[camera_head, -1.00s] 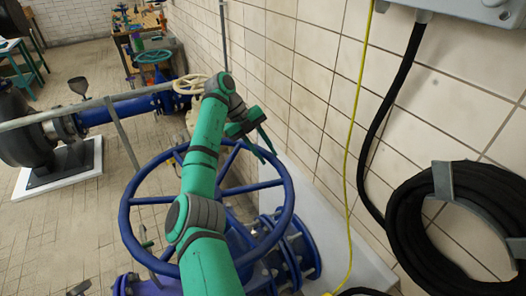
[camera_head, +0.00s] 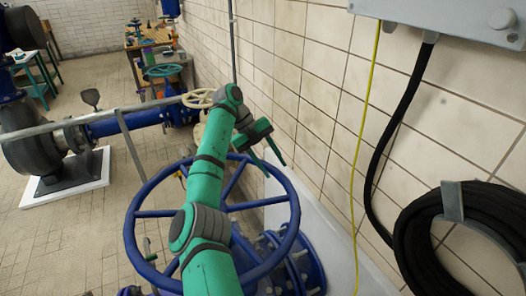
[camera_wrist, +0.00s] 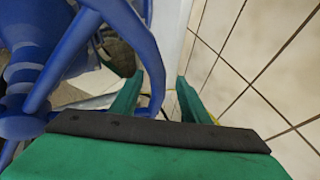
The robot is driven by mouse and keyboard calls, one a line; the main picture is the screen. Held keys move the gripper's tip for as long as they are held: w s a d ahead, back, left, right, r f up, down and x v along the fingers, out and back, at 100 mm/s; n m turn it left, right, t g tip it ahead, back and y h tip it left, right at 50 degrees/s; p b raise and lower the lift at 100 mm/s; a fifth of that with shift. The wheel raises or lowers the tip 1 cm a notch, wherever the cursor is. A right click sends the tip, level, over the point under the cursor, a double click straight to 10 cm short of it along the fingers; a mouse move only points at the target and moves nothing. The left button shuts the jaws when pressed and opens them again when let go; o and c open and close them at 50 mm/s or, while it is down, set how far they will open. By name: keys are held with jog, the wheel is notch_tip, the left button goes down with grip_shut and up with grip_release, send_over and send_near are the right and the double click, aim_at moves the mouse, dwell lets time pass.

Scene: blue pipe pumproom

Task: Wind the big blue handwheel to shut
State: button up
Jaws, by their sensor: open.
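The big blue handwheel (camera_head: 291,205) stands in the lower middle of the head view, with my green arm crossing in front of part of it. My gripper (camera_head: 276,158) is open above the wheel's far right rim, on the wall side. In the wrist view the wheel's rim (camera_wrist: 150,55) curves down at left of centre, with its spokes and hub at the far left. The open fingers of my gripper (camera_wrist: 155,98) point toward the lower end of that rim. I cannot tell whether a finger touches it.
A tiled wall (camera_head: 310,110) runs close along the right. A black hose coil (camera_head: 455,235) and a yellow cable (camera_head: 361,150) hang there. Open floor (camera_head: 60,235) is at left.

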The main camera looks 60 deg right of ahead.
jog(key=v, duration=0.9)
jog(key=shift+w+r, duration=0.2)
jog(key=shift+w, duration=0.15)
jog(key=shift+a, duration=0.1)
